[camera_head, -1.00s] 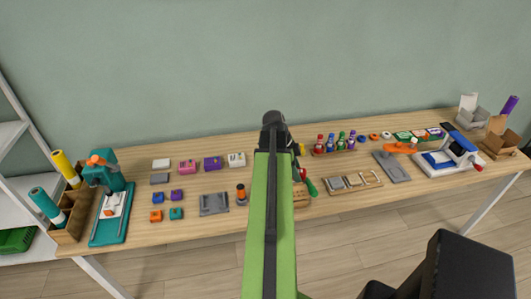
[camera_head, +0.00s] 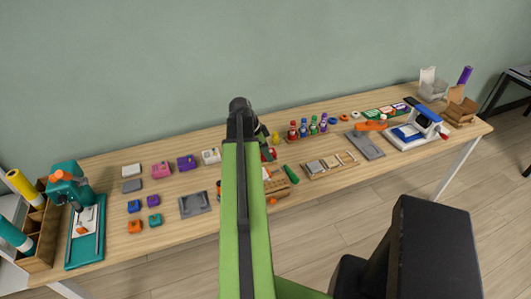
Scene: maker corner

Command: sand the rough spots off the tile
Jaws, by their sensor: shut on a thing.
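My arm reaches forward over the middle of the table, and my gripper (camera_head: 258,130) is at its dark far end. The fingers and the thing they are shut on are mostly hidden behind the arm. A grey tray-like piece (camera_head: 195,203) lies left of my arm. A flat grey plate (camera_head: 365,146) lies to the right, with an orange-handled tool (camera_head: 370,126) at its back edge. I cannot tell which of these is the tile, and rough spots are too small to make out.
A teal press (camera_head: 75,200) stands at the left end and a white-and-blue machine (camera_head: 417,130) at the right. Several small colored blocks (camera_head: 187,162) lie on the left. Bottles (camera_head: 303,128) and a wooden tray (camera_head: 318,170) stand right of my arm. The table's front strip is mostly bare.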

